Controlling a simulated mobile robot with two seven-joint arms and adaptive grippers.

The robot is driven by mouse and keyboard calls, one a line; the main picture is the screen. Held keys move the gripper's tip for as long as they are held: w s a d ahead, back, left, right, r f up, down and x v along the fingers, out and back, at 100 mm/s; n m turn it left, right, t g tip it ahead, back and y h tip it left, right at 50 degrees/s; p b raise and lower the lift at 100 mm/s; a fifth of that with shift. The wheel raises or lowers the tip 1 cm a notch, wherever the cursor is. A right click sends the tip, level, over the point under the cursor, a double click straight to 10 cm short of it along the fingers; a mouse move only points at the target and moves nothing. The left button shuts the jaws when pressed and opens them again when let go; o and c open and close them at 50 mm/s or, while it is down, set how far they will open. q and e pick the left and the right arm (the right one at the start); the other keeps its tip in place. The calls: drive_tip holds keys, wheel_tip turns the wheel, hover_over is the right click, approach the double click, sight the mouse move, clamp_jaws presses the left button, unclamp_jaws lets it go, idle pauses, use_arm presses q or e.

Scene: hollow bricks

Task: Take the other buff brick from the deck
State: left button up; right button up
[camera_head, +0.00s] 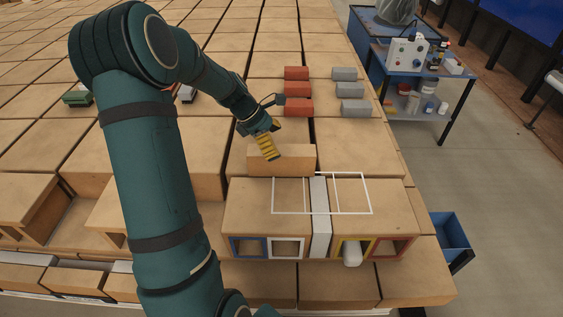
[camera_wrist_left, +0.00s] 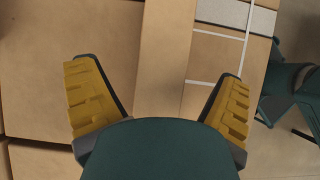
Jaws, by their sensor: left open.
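A buff brick (camera_head: 282,162) lies on the deck (camera_head: 240,208), just behind the white outlines. In the left wrist view the buff brick (camera_wrist_left: 165,60) runs up the picture between the two fingers. My left gripper (camera_head: 267,146), with yellow ridged pads, is above the brick's back left part in the head view. It is open, and the left wrist view shows its fingers (camera_wrist_left: 160,100) spread with nothing gripped between them. Whether the fingertips reach down beside the brick is hard to tell. My right gripper is not in view.
Two white outlines (camera_head: 290,213) and a pale strip (camera_head: 320,215) mark the deck's front. Red bricks (camera_head: 297,90) and grey bricks (camera_head: 350,90) stand in columns behind. Coloured-framed openings (camera_head: 249,248) line the front face. A blue bin (camera_head: 449,233) is at right.

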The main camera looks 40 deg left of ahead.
sight(281, 149)
use_arm(q)
drive_tip(key=shift+b+x, duration=0.7)
drive_tip(key=shift+x, duration=1.95)
drive_tip(key=shift+s, duration=0.1)
drive_tip(key=c, duration=1.4)
